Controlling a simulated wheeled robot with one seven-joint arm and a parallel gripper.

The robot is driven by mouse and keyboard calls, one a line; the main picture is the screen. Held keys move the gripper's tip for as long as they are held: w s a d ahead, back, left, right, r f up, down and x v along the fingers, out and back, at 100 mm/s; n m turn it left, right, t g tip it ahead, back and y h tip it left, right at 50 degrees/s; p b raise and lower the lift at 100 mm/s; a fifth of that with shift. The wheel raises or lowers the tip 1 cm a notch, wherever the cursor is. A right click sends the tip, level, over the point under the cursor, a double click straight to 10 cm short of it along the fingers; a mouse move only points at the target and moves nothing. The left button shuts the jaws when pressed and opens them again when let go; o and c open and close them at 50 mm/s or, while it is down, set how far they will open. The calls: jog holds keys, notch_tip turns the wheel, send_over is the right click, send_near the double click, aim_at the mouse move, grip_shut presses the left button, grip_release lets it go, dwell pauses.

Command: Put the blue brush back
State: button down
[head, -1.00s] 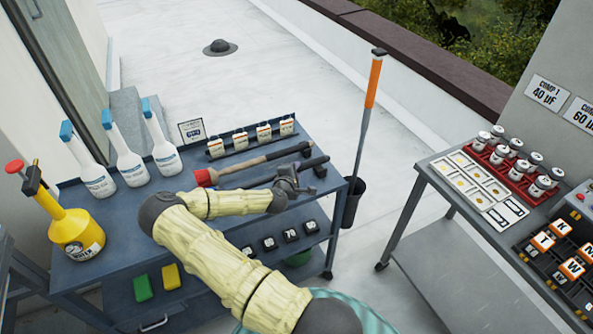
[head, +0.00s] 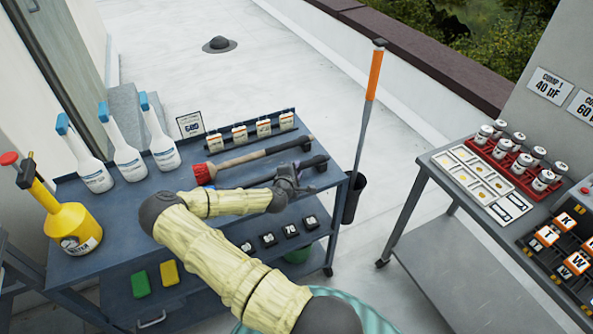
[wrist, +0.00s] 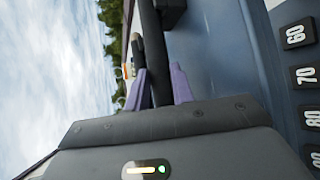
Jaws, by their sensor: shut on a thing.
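The blue brush lies mostly hidden behind my arm in the head view. A small bit of blue (head: 209,187) shows just above my forearm, and its dark handle (head: 313,161) runs out to the right past my gripper (head: 290,178). My gripper is shut on that handle, over the right part of the cart's top. In the wrist view the dark handle (wrist: 151,50) stands between the two purple-grey fingers (wrist: 158,88). Whether the brush touches the cart top I cannot tell.
The blue-grey cart (head: 75,205) also bears spray bottles (head: 126,157), a yellow sprayer (head: 72,228) and a rack of tags (head: 239,133). A long orange-handled tool (head: 374,77) stands at its right corner. A second table (head: 420,215) is farther right, with floor between.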

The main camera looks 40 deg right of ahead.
jog(key=shift+f, duration=0.1)
jog(key=c, duration=1.1)
grip_release()
jog(key=b+v, duration=0.2)
jog(key=v, duration=1.5)
jog(key=shift+s+a, duration=0.1)
jog(key=shift+a, duration=0.05)
